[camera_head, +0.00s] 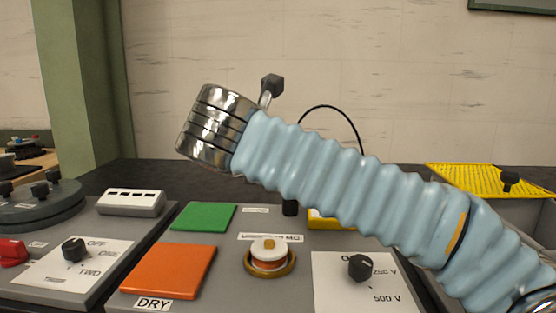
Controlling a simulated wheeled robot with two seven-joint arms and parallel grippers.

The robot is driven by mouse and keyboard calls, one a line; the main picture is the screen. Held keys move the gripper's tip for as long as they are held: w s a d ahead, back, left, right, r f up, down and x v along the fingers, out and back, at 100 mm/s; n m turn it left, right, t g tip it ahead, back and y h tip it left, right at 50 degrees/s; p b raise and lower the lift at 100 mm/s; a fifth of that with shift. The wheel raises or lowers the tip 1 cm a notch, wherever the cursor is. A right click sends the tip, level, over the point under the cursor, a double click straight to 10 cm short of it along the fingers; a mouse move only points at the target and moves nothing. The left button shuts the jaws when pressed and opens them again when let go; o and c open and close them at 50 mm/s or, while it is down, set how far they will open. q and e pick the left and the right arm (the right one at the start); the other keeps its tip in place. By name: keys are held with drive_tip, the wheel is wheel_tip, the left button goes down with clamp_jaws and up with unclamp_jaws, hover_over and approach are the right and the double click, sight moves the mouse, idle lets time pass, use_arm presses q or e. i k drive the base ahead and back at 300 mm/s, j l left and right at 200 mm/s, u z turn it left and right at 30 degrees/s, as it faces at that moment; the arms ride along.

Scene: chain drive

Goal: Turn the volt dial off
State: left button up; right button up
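The volt dial (361,267) is a black knob on a white plate (335,296) at the lower right, with labels reading 250 V and 500 V to its right and below. A pale blue ribbed arm, which seems to be my right one, comes in from the right and crosses above the dial. It ends in shiny metal rings at upper left. No gripper fingers show on it. My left gripper is not in view.
Another black dial (74,249) marked OFF, ONE and TWO is at left. An orange pad (169,270), a green pad (206,217) and a white-topped round button (269,252) lie between the dials. A yellow perforated panel (475,179) is at right.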

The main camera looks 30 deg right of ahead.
sight(360, 266)
drive_tip(key=k+j, duration=0.35)
drive_tip(key=j, duration=0.15)
drive_tip(key=k+j, duration=0.4)
drive_tip(key=j, duration=0.15)
